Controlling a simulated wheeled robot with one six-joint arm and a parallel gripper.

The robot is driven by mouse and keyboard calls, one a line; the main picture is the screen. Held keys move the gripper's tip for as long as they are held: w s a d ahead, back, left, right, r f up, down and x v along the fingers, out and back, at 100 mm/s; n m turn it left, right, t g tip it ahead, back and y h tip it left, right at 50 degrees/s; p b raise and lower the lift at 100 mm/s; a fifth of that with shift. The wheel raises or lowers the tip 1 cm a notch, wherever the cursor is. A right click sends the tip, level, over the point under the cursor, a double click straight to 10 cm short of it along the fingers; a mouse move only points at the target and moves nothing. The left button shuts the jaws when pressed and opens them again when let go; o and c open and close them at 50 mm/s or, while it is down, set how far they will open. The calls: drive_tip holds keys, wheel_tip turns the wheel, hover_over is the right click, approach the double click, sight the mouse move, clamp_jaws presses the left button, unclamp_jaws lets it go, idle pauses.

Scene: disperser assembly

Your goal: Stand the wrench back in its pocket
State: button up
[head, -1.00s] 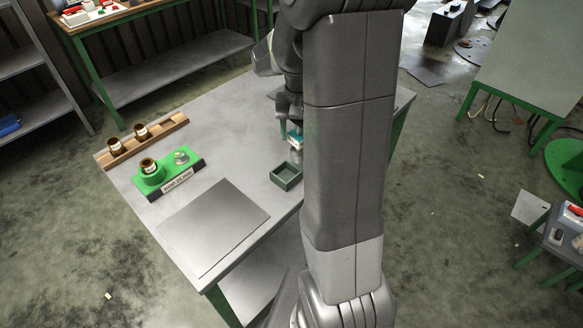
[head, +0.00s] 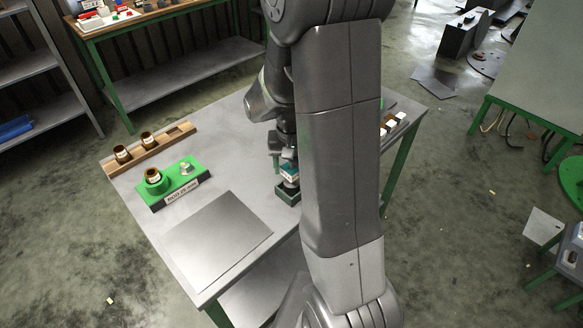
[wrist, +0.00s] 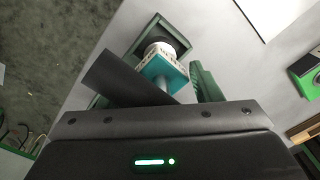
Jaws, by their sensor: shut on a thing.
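My gripper (wrist: 170,85) is shut on the wrench (wrist: 164,70), a teal block with a white, dark-marked part at its far end. In the head view the wrench (head: 289,172) hangs below my gripper (head: 275,150), partly hidden by my arm. The pocket is a small dark green open box (head: 287,195) on the table, directly under the wrench. In the wrist view the wrench's white end overlaps the opening of the box (wrist: 183,31). I cannot tell whether that end is inside the box or just above it.
The grey table (head: 215,150) carries a green fixture (head: 178,187) with a brown jar, and a wooden rack (head: 150,150) with two jars. A grey plate (head: 218,238) lies at the front. A tray with white items (head: 392,123) stands at right, behind my arm.

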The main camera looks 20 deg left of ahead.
drive_tip(key=shift+f, duration=0.6)
drive_tip(key=shift+f, duration=0.2)
drive_tip(key=o, duration=1.3)
drive_tip(key=shift+r, duration=0.1)
wheel_tip(320, 180, up, 12)
drive_tip(key=shift+r, duration=0.1)
